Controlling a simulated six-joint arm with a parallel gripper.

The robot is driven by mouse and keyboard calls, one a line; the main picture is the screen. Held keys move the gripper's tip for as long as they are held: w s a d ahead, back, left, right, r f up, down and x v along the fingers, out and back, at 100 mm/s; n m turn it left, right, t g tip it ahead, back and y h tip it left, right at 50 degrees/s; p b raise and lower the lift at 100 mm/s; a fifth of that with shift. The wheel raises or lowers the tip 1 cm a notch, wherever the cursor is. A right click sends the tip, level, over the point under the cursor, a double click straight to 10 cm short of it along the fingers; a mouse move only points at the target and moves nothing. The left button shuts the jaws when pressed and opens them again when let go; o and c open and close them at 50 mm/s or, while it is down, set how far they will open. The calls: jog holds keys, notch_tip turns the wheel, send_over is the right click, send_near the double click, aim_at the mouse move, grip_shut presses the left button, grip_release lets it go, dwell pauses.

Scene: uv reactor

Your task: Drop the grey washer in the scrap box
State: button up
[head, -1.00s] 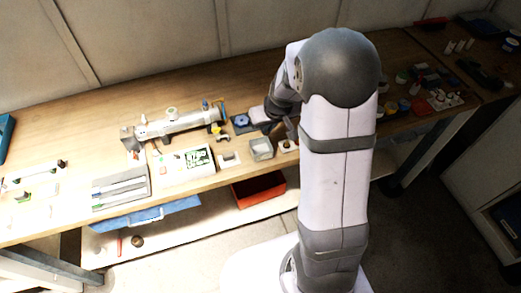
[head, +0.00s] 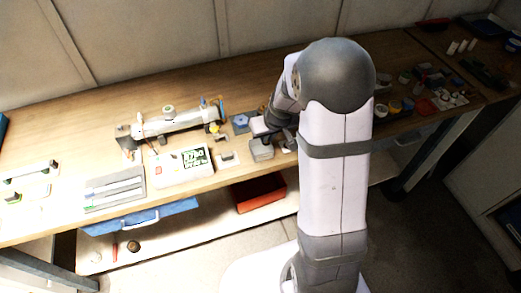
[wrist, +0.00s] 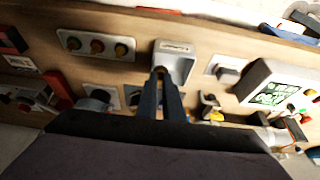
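The small pale grey box with a label on its rim, which I take for the scrap box, stands near the bench's front edge in the head view (head: 262,151). It also shows in the wrist view (wrist: 181,48). My gripper (wrist: 161,76) points down at this box, its fingertips overlapping the near part of the opening. The two dark fingers are close together. A small brownish spot shows at the tips, but I cannot tell what it is. I cannot make out the grey washer in any view. In the head view my arm partly hides the gripper.
A white unit with a green display (head: 194,157) and a horizontal tube assembly (head: 168,121) stand left of the box. A plate with several round knobs (wrist: 96,45) lies beside it in the wrist view. A red bin (head: 261,193) sits on the lower shelf.

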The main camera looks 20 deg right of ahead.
jog(key=o, duration=0.4)
jog(key=b+v, duration=0.1)
jog(key=v, duration=0.6)
jog(key=shift+r, duration=0.2)
dwell(0.5)
jog(key=s+a+f+g, duration=0.1)
jog(key=s+a+g, duration=0.1)
jog(key=s, duration=0.8)
jog(key=s+a+f+g, duration=0.2)
jog(key=s+a, duration=0.2)
jog(key=s, duration=0.5)
jog(key=shift+s+a+f+g, duration=0.3)
jog(key=shift+s+a, duration=0.1)
